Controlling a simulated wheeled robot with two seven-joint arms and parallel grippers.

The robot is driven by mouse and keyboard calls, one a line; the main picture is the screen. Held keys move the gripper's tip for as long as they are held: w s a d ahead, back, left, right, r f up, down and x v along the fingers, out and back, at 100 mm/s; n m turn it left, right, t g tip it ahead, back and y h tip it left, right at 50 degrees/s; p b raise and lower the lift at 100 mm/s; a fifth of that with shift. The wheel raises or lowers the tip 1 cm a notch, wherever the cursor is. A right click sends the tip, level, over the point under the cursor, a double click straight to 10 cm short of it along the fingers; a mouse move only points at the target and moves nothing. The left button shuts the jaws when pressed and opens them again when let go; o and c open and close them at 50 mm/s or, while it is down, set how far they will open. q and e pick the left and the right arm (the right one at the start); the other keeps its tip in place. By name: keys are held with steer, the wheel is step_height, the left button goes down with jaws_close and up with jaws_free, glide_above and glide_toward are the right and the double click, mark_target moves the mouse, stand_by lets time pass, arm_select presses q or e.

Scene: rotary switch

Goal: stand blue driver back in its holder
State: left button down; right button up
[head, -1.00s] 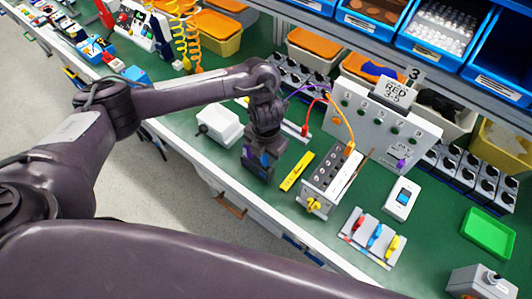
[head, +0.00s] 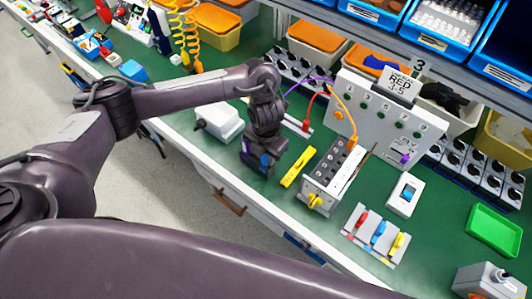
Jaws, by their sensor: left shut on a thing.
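My left gripper (head: 257,160) is low over the green bench, left of the yellow bar. It points down with its jaws together. A small blue patch (head: 265,160) shows at the jaws, seemingly part of the blue driver; the rest is hidden by the fingers. I cannot tell if it touches the bench. A pale strip (head: 297,126) lies behind the gripper, partly covered by it; I cannot tell whether it is the holder. My right gripper is out of view.
A yellow bar (head: 298,167) and a grey terminal box (head: 330,178) stand right of the gripper. A white box (head: 218,121) is behind left. A grey plate with red, blue and yellow levers (head: 378,234) is front right. Cables hang from the numbered panel (head: 388,115).

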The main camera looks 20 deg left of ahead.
arm_select(q)
steer(key=shift+f, duration=0.2)
steer(key=c, duration=1.1)
jaws_free()
steer(key=shift+r, duration=0.1)
step_height(320, 180, up, 8)
steer(key=shift+f+p, duration=0.15)
steer(key=shift+p, duration=0.55)
